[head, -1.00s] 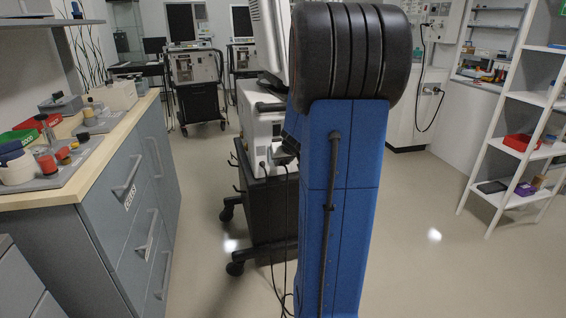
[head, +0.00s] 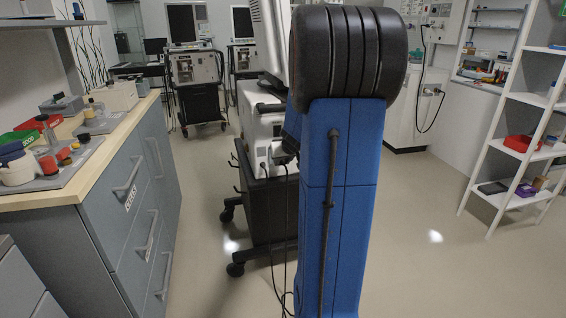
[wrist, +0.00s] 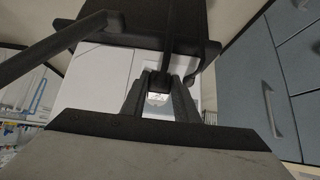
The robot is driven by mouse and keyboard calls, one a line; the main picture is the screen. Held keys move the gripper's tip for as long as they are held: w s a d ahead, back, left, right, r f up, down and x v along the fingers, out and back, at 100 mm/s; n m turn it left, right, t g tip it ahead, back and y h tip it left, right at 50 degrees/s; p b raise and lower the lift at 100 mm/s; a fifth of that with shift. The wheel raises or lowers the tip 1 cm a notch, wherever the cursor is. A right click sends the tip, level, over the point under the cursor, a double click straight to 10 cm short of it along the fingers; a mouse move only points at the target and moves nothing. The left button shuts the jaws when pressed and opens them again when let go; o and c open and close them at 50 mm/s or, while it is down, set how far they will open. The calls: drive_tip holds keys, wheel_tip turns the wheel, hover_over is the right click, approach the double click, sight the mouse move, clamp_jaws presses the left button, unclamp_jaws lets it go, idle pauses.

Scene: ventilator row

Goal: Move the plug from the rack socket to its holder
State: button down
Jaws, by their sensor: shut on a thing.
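In the wrist view my gripper (wrist: 160,98) is shut on a dark plug (wrist: 160,83), with a dark cable running up the picture from it. Behind the plug is the white panel (wrist: 100,75) of a machine; I cannot tell whether the plug is seated in the socket or just clear of it. In the head view the white machine (head: 258,125) stands on a black wheeled cart (head: 268,208), with dark cables hanging down its back. My own arm hides part of it, and my gripper cannot be made out there. I cannot identify the holder.
A grey drawer cabinet (head: 125,215) with a loaded wooden top stands at the left. A white shelf rack (head: 500,130) stands at the right. Other ventilator carts (head: 197,75) stand at the back. The floor (head: 440,205) right of my arm is clear.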

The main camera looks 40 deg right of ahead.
drive_tip(key=shift+w+d, duration=0.3)
drive_tip(key=shift+w, duration=0.25)
idle(0.9)
drive_tip(key=c, duration=1.3)
unclamp_jaws()
drive_tip(key=shift+s+r, duration=0.1)
drive_tip(key=v, duration=1.7)
drive_tip(key=shift+r, duration=0.1)
